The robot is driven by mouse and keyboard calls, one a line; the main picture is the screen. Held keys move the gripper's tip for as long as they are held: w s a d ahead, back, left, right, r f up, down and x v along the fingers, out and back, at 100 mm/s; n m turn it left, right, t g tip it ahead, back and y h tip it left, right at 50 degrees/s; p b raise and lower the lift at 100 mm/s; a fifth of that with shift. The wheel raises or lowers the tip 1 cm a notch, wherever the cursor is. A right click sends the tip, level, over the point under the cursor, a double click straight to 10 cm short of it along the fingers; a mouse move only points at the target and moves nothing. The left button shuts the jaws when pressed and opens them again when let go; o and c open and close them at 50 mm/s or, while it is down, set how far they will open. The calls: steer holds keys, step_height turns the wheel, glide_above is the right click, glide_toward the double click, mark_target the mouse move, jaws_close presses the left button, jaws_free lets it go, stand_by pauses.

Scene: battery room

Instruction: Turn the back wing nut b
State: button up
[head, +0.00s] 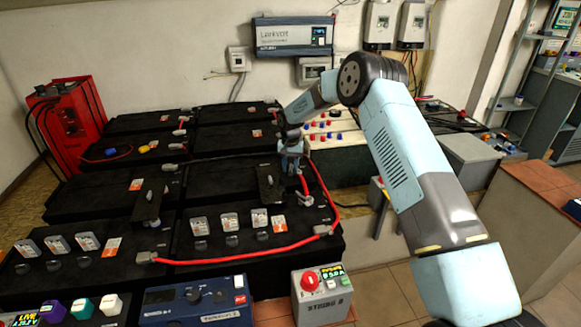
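My arm reaches from the lower right over the rows of black batteries and bends down at the far end. My gripper (297,171) points down at the back part of the front right battery (215,250), close to the upper end of the red cable (325,195). Its fingers are too small and dark to tell open from shut, or whether they touch anything. No wing nut can be made out clearly. Small grey terminal fittings show at the cable's right bend (323,230) and left end (147,258).
Black upright pieces (148,205) stand on the batteries, one just left of my gripper (268,184). A blue meter box (195,304) and a grey box with a red button (322,293) stand in front. A red charger (68,125) stands at back left.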

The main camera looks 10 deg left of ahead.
steer(key=shift+c, duration=0.2)
jaws_close()
steer(key=shift+m, duration=0.3)
steer(key=m, duration=0.3)
steer(key=shift+a+m, duration=0.2)
steer(key=shift+m, duration=0.1)
steer(key=m, duration=0.3)
steer(key=shift+a+m, duration=0.1)
steer(key=shift+m, duration=0.2)
steer(key=m, duration=0.6)
steer(key=shift+w+a, duration=0.15)
steer(key=shift+w, duration=0.1)
steer(key=shift+m, duration=0.4)
